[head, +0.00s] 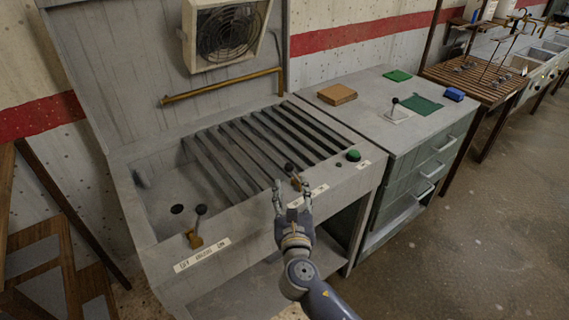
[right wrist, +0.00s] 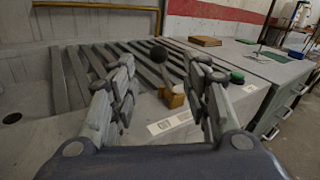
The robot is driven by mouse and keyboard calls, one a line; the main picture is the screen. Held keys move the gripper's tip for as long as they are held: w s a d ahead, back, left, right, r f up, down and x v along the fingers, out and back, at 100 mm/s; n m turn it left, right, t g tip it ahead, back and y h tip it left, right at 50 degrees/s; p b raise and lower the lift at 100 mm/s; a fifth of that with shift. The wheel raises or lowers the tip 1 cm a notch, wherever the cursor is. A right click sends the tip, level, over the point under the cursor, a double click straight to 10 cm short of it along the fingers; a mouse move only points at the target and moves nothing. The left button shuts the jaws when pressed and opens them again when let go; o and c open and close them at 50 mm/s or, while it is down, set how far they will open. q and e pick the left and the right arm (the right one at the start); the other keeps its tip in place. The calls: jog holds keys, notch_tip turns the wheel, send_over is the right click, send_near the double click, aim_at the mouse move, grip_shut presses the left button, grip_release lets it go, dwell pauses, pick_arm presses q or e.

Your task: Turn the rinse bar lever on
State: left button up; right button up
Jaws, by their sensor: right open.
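A lever with a black ball knob and a brass base (head: 297,183) stands on the sink's front ledge, beside a white label. It also shows in the right wrist view (right wrist: 174,97), seen between my fingers. My right gripper (head: 291,191) is open and empty just in front of this lever; whether it touches is unclear. A second knobbed lever with a brass base (head: 195,240) stands at the ledge's left end, by a label with "ON" at its right end. I cannot tell from the labels which lever is the rinse bar's. My left gripper is out of view.
The grey sink (head: 160,236) has a slatted rack (head: 245,140) and a brass bar (head: 222,87) on its back panel. A green button (head: 353,155) sits right of the near lever. A grey cabinet (head: 365,118) adjoins on the right. The floor (head: 480,220) is clear at right.

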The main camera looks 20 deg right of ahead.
aim_at(290, 171)
jog(key=x, duration=1)
jog(key=shift+a+f+p, duration=0.1)
jog(key=shift+a+p, duration=0.05)
jog(key=shift+p, duration=0.15)
grip_shut()
